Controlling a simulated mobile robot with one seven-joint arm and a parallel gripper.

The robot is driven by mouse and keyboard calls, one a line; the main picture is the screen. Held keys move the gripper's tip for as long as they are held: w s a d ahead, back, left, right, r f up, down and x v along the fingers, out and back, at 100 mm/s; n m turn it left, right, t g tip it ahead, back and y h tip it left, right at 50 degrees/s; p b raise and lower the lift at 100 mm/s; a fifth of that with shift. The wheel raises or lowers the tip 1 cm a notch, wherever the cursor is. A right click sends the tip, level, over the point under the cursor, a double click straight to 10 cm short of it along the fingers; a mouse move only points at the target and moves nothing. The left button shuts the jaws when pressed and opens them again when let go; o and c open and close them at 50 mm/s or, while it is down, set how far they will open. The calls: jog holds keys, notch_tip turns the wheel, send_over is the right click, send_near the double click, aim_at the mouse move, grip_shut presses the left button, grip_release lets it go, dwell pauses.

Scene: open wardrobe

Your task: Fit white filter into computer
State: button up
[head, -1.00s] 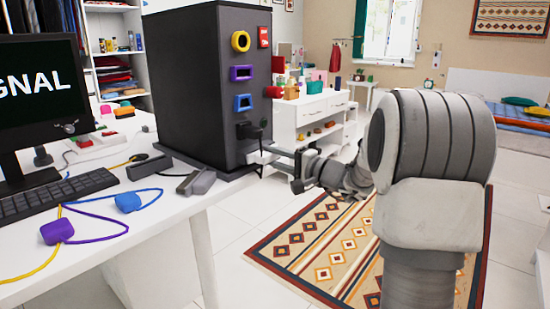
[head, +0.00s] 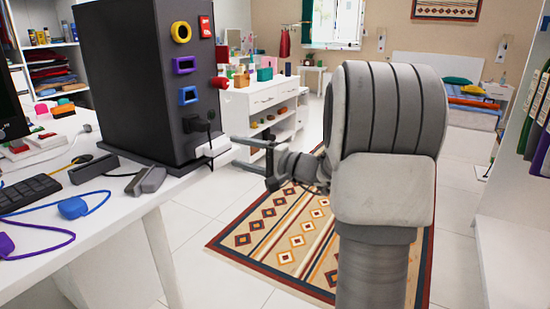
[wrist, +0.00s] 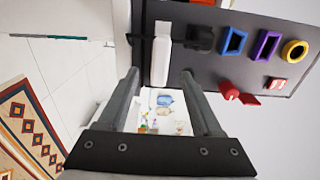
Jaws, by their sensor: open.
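The computer (head: 135,75) is a tall dark tower on the white desk, with coloured ports on its front face; it also shows in the wrist view (wrist: 215,62). The white filter (head: 214,148) is a pale block at the tower's lower front, below a black plug. In the wrist view the white filter (wrist: 160,55) stands out from the tower, ahead of my fingertips; I cannot tell how firmly it sits. My gripper (head: 240,146) is open just right of the filter. In the wrist view my gripper (wrist: 165,78) has its fingers wide apart with nothing gripped.
The ports are a yellow ring (head: 181,29), a purple frame (head: 185,64) and a blue frame (head: 188,95). A red knob (head: 219,82) juts out. Grey blocks (head: 148,181) and a blue plug (head: 73,207) lie on the desk. Open floor with a patterned rug (head: 285,240) lies to the right.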

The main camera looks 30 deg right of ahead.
jog(key=p+v, duration=0.1)
jog(key=v, duration=1)
jog(key=shift+s+p, duration=0.2)
jog(key=shift+p, duration=0.15)
